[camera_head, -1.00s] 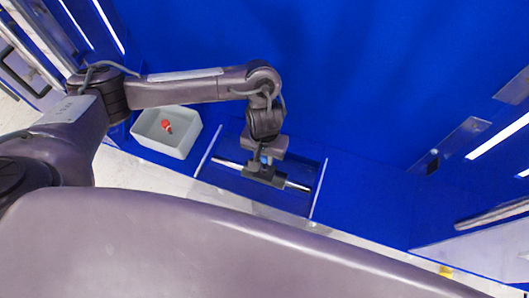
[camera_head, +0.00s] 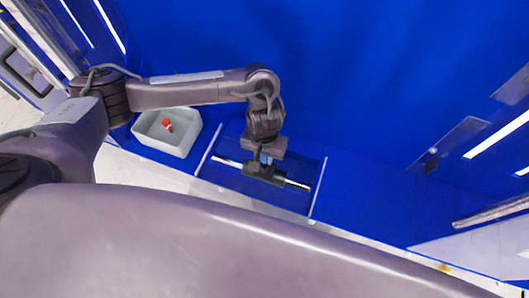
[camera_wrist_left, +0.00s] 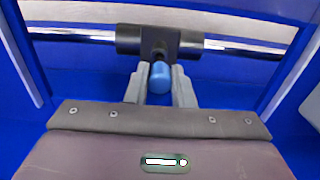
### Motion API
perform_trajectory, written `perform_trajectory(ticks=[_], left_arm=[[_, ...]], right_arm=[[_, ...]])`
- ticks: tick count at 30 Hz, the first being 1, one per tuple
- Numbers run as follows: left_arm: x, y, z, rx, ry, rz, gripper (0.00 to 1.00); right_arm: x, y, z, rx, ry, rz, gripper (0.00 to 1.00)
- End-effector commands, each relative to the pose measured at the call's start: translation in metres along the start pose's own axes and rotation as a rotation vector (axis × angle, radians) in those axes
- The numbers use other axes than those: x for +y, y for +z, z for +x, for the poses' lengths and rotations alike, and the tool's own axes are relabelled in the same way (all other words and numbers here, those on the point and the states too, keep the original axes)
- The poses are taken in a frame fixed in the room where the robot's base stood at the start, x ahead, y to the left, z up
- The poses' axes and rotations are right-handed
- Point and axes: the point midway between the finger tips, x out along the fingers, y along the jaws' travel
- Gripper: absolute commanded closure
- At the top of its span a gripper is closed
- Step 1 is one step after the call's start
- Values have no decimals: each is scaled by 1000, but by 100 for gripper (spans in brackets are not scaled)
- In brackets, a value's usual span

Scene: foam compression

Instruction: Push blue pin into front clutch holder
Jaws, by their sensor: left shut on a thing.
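The blue pin (camera_wrist_left: 159,78) is between the two fingers of my left gripper (camera_wrist_left: 160,82) in the left wrist view. The gripper is shut on it. The pin's far end meets the black clutch holder (camera_wrist_left: 190,42), a cylinder on a silver rod; I cannot tell how deep it sits. In the head view my left gripper (camera_head: 265,160) is over the holder (camera_head: 262,174), and a bit of blue shows between them. My right gripper is not in view.
The silver rod (camera_head: 298,185) spans a blue frame with pale side rails (camera_head: 318,188). A white bin (camera_head: 184,148) with a red and white object (camera_head: 167,125) stands left of it. Blue surface to the right is mostly clear.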

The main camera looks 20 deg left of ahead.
Motion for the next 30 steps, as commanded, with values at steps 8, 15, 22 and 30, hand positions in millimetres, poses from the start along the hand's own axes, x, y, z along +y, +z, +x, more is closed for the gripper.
perform_trajectory(ticks=[8, 15, 22, 30], left_arm=[[0, 0, 0, 0, 0, 0, 100], [0, 0, 2, 0, 1, 0, 100], [0, 0, 7, 0, 1, 1, 100], [0, 0, 12, -1, 0, 0, 100]], right_arm=[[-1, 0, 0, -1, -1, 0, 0], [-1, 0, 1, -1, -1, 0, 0], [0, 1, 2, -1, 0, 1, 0], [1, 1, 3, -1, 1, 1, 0]])
